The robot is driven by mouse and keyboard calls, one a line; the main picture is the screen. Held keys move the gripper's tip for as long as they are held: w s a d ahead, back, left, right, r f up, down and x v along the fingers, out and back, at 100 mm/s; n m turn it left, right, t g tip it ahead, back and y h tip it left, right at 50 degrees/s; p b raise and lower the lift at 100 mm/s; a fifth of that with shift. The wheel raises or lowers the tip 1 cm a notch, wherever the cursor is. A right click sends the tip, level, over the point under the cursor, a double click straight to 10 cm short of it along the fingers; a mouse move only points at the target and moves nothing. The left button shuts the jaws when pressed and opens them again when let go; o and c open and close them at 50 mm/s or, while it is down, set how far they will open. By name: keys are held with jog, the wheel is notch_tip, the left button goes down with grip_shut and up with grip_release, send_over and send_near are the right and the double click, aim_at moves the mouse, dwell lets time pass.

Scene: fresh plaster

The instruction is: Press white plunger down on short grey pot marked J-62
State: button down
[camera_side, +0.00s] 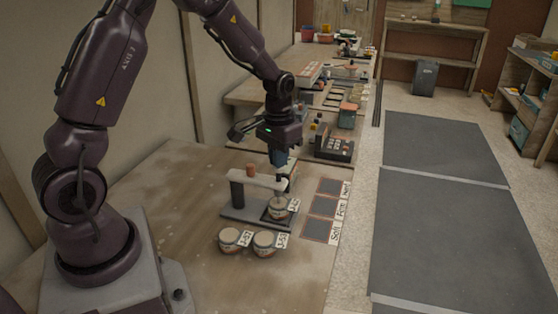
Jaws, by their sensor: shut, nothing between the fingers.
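A small press stand has a grey base (236,214), a dark post and a pale crossbar (258,180). A short pot (277,213) with a tag (293,205) stands on the base under the bar's right end. My gripper (279,181) points straight down above this pot, at the bar's right end, with its fingers shut and holding nothing. The white plunger is not clearly distinguishable under the fingers, and I cannot tell whether they touch it. Two more tagged pots, a left one (230,238) and a right one (264,241), stand in front of the base. The tag writing is too small to read surely.
A dark keyed box (334,147) and other clutter stand behind. An orange-brown cap (251,169) shows by the crossbar. The wooden bench (160,190) is clear to the left.

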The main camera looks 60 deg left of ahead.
jog(key=shift+f, duration=1.35)
jog(key=shift+r, duration=3.1)
jog(key=shift+r, duration=0.1)
notch_tip(320, 180, up, 6)
jog(key=shift+f, duration=0.1)
jog(key=shift+f, duration=0.1)
